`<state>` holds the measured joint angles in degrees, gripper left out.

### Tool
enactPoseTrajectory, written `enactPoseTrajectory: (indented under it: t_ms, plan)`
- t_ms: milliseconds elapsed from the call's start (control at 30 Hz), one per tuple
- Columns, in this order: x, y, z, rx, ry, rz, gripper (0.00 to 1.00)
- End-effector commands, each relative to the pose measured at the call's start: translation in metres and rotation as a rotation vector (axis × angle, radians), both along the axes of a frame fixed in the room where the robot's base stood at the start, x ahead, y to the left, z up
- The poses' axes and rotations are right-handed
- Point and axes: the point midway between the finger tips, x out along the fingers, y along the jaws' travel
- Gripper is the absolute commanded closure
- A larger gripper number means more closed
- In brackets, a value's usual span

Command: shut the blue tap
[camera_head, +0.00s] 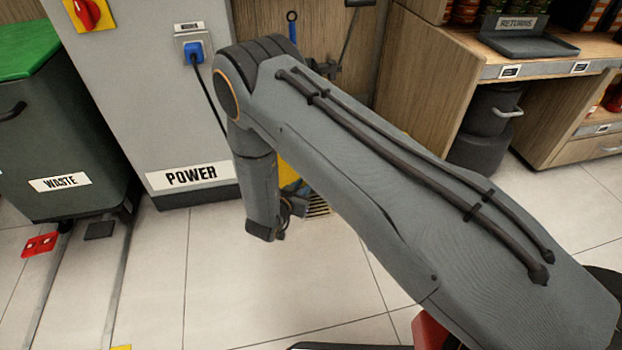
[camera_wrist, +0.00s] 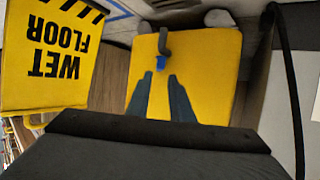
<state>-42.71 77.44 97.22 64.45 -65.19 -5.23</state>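In the wrist view a small blue piece (camera_wrist: 161,62), which looks like the blue tap, sits at the lower end of a grey curved pipe (camera_wrist: 165,43) against a yellow panel (camera_wrist: 208,70). My gripper (camera_wrist: 159,80) is open, its two dark fingers apart with nothing between them. The fingertips point at the blue piece and appear just short of it; I cannot tell the exact gap. In the head view my arm hides most of the yellow panel, and I cannot make out the tap there.
A yellow wet floor sign (camera_wrist: 50,58) is close on the left in the wrist view. In the head view a grey power cabinet (camera_head: 135,90) with a blue plug (camera_head: 194,53), a green-lidded waste bin (camera_head: 60,130) and a wooden counter (camera_head: 560,75) stand around open tiled floor (camera_head: 310,290).

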Motion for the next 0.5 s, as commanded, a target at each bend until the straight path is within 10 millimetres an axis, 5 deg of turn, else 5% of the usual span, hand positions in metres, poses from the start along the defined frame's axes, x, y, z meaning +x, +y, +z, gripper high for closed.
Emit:
enactPoseTrajectory:
  t_ms: [500]
  plan:
    - [0.060, -0.022, -0.027, 0.001, 0.001, -0.001, 0.80]
